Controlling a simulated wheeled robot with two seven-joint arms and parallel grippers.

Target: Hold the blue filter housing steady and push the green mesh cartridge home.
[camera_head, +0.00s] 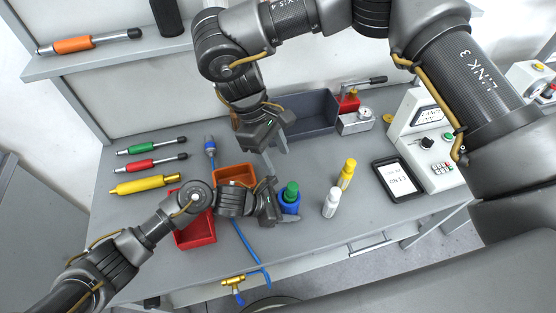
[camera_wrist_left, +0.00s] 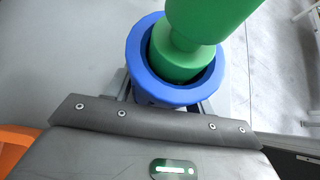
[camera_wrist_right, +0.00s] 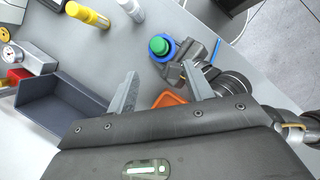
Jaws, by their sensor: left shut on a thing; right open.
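The blue filter housing (camera_head: 290,206) stands upright on the grey bench, and it also shows in the left wrist view (camera_wrist_left: 143,84) and the right wrist view (camera_wrist_right: 170,56). The green mesh cartridge (camera_head: 291,189) sits in the housing's mouth with its upper part standing well above the blue rim; it fills the top of the left wrist view (camera_wrist_left: 200,20). My left gripper (camera_head: 277,208) is shut on the housing from the left; its fingers are mostly hidden. My right gripper (camera_head: 279,146) is open and empty above the bench, behind the housing and apart from it (camera_wrist_right: 165,92).
An orange bin (camera_head: 235,174) and a red bin (camera_head: 196,232) stand left of the housing. A dark tray (camera_head: 305,117) lies behind.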

